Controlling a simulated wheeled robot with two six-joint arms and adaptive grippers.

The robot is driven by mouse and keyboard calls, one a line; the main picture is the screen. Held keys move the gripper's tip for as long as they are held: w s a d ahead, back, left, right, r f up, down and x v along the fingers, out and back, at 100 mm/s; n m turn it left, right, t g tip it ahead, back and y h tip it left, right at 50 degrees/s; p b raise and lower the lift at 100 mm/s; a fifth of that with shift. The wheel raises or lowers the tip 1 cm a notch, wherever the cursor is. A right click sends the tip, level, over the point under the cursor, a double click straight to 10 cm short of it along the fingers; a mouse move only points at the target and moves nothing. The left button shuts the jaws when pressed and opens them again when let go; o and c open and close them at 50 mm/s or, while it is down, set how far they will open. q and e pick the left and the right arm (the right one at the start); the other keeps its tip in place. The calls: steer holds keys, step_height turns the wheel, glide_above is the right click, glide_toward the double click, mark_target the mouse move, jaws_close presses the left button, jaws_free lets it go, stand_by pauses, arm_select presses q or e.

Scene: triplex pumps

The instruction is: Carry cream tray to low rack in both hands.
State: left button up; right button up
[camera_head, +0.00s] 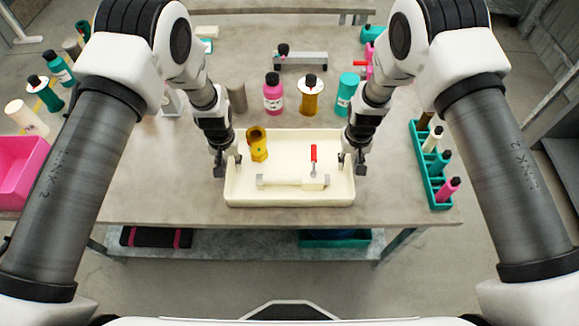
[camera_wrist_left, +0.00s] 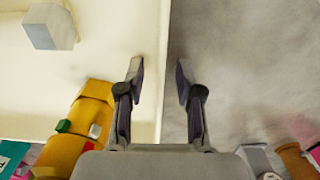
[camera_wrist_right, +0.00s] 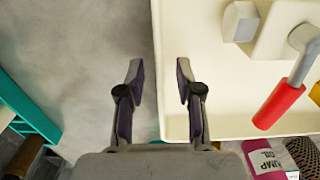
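The cream tray (camera_head: 290,197) lies on the grey table near its front edge. It holds a yellow fitting (camera_head: 257,145) and a cream block part with a red-handled lever (camera_head: 313,168). My left gripper (camera_head: 228,165) is open at the tray's left wall; in the left wrist view (camera_wrist_left: 159,78) its fingers straddle the rim with gaps. My right gripper (camera_head: 351,163) is open at the right wall, and its fingers (camera_wrist_right: 159,78) likewise straddle the rim. A low shelf (camera_head: 240,242) under the table's front may be the low rack; I cannot be sure.
A black-and-pink item (camera_head: 157,237) and a teal bin (camera_head: 335,238) occupy parts of the low shelf, with bare room between. A teal bottle rack (camera_head: 424,170) stands right of the tray. Several bottles (camera_head: 273,93) stand behind it. A pink bin (camera_head: 22,165) is at far left.

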arm_select(q)
jaws_close()
arm_select(e)
jaws_close()
arm_select(q)
steer(key=shift+r, duration=0.15)
arm_select(e)
steer(key=shift+r, duration=0.15)
